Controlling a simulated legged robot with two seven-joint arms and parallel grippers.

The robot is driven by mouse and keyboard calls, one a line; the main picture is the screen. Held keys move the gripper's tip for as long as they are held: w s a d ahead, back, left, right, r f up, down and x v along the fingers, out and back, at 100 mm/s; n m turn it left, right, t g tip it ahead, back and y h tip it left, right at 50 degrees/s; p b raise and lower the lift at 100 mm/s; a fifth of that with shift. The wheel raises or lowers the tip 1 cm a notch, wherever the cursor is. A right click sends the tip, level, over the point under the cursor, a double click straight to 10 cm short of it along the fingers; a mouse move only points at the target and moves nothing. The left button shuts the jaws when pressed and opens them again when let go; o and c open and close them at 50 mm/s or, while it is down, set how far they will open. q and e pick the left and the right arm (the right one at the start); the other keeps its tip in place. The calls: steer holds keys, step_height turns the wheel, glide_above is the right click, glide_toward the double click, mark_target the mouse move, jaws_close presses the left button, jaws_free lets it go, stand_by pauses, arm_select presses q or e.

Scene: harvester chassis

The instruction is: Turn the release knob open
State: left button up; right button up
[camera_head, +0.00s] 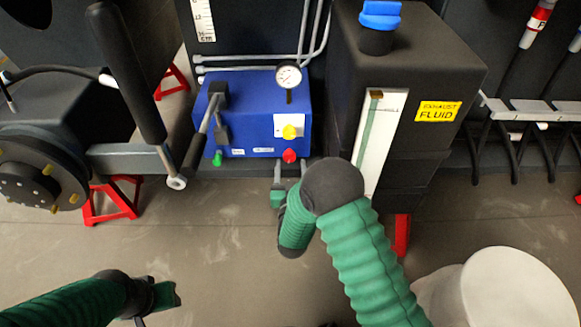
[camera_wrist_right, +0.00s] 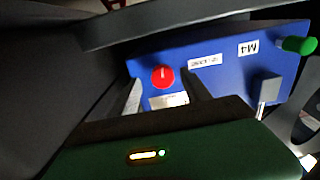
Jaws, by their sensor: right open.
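A blue box (camera_head: 255,110) carries a red knob (camera_head: 289,156), a yellow knob (camera_head: 290,132) and a green knob (camera_head: 217,159). I cannot tell from the labels which is the release knob. My right gripper (camera_head: 290,173) is open, just in front of and below the red knob. In the right wrist view the red knob (camera_wrist_right: 162,77) shows beyond and between the two open fingers (camera_wrist_right: 163,95), with no clear contact. The green knob (camera_wrist_right: 299,45) is at the right there. My left gripper (camera_head: 163,300) is low at the left, away from the box; its opening is unclear.
A pressure gauge (camera_head: 288,76) tops the box. A lever with a dark handle (camera_head: 193,155) stands at its left. A black tank (camera_head: 436,75) with a blue cap (camera_head: 380,15) and yellow label is close on the right. Red stands (camera_head: 112,200) and open floor lie below.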

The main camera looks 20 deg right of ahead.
steer(key=shift+b+x, duration=0.3)
steer(key=shift+x, duration=0.8)
steer(key=shift+w+a, duration=0.15)
steer(key=shift+w, duration=0.1)
steer(key=shift+c, duration=0.6)
jaws_close()
steer(key=shift+r+n+p, duration=0.3)
steer(key=shift+n+p, duration=0.3)
steer(key=shift+p, duration=0.5)
steer(key=shift+f+n, duration=0.2)
steer(key=shift+n, duration=0.1)
steer(key=shift+f, duration=0.15)
arm_select(q)
steer(key=shift+a+r, duration=0.2)
steer(key=shift+r, duration=0.25)
arm_select(e)
steer(key=shift+o, duration=0.6)
jaws_free()
